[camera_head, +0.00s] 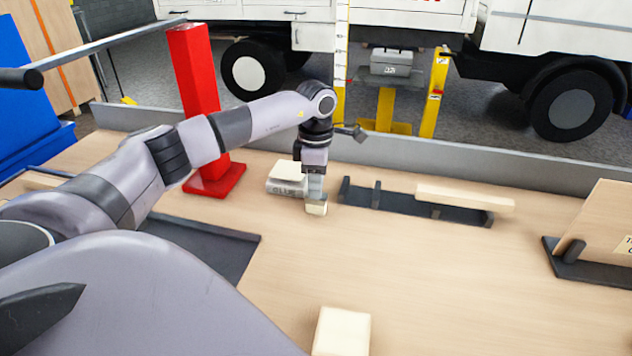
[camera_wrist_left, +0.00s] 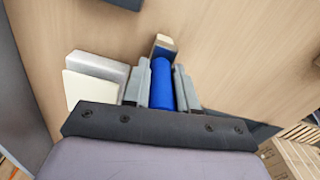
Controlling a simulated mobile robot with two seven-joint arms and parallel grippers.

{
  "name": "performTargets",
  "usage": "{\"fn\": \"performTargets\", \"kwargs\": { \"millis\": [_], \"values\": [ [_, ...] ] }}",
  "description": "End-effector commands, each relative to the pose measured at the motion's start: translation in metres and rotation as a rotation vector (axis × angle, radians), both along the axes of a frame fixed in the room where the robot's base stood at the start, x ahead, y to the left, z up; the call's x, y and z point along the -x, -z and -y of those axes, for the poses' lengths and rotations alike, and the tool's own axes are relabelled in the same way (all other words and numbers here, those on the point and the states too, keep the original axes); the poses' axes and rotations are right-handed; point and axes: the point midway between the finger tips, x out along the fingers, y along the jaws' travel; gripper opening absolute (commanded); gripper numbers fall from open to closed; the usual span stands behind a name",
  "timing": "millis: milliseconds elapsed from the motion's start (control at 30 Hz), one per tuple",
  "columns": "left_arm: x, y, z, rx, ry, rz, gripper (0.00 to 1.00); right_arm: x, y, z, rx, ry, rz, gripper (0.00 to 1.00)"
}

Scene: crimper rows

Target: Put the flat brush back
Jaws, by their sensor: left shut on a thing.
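My left gripper (camera_head: 315,188) points down over the bench, left of a dark rack. It is shut on the flat brush (camera_head: 316,208), whose pale tip shows just below the fingers. In the left wrist view, the fingers (camera_wrist_left: 161,72) close on either side of the brush's blue handle (camera_wrist_left: 162,88), and the pale tip with a dark band sticks out beyond them. I cannot tell whether the tip touches the bench. The dark rack (camera_head: 408,206) has short upright posts, and a pale wooden piece (camera_head: 465,197) lies across its right part. My right gripper is not in view.
A grey-white box with lettering (camera_head: 287,188) stands close to the left of my gripper. A red post (camera_head: 203,110) stands farther left. A tan board (camera_head: 608,225) stands at the right, and a pale block (camera_head: 342,332) sits in front. The bench middle is clear.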

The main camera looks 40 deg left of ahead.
Motion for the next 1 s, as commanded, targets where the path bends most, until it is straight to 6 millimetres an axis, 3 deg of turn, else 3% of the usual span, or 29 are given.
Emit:
{"fn": "performTargets", "kwargs": {
  "millis": [33, 67, 100, 133, 533, 1000],
  "values": [
    [0.000, 0.003, 0.000, 0.000, 0.000, -0.001, 0.00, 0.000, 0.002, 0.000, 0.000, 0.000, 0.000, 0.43],
    [0.000, 0.002, 0.000, 0.001, 0.000, -0.001, 0.37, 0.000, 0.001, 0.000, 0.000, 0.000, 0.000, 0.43],
    [0.000, 0.002, 0.000, 0.001, 0.000, -0.001, 0.50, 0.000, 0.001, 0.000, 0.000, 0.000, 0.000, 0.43],
    [0.000, 0.002, 0.000, 0.000, 0.000, -0.001, 0.52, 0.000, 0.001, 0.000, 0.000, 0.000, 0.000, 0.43],
    [-0.001, -0.008, 0.000, 0.001, 0.001, 0.002, 0.52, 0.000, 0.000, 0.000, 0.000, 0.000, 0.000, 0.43],
    [-0.001, -0.100, 0.001, 0.001, 0.000, 0.002, 0.52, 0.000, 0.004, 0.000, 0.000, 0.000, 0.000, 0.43]
  ]
}}
